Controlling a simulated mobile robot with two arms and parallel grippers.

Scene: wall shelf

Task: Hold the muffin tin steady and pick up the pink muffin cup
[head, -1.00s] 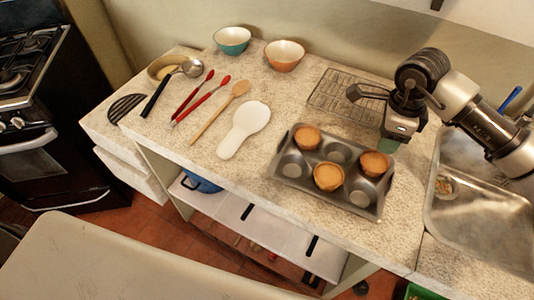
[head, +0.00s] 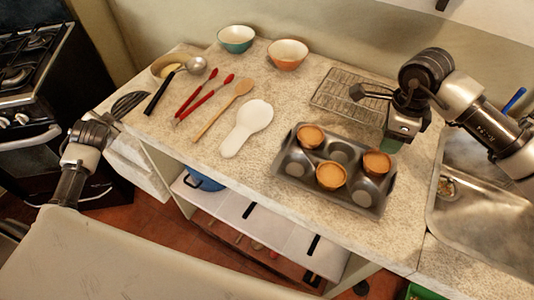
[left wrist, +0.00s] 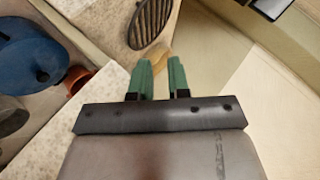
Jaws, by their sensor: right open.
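The grey muffin tin (head: 338,152) lies on the counter, right of centre in the head view. Three cups with tan-orange tops sit in its wells: one at the back left (head: 311,137), one at the front (head: 331,177) and one at the right (head: 377,163). None looks clearly pink; their sides hardly show. My right gripper (head: 394,140) is open and empty just behind the tin's right end. My left gripper (head: 108,121) is far left of the tin, by the counter's left end. In the left wrist view its green fingers (left wrist: 159,72) are apart with nothing visibly held.
A wire rack (head: 345,92) lies behind the tin. A white spoon rest (head: 247,128), a wooden spoon (head: 222,110), red-handled utensils (head: 205,97) and a ladle (head: 172,85) lie left of it. A black slotted trivet (left wrist: 152,22) is near my left gripper. The sink (head: 480,200) is at right.

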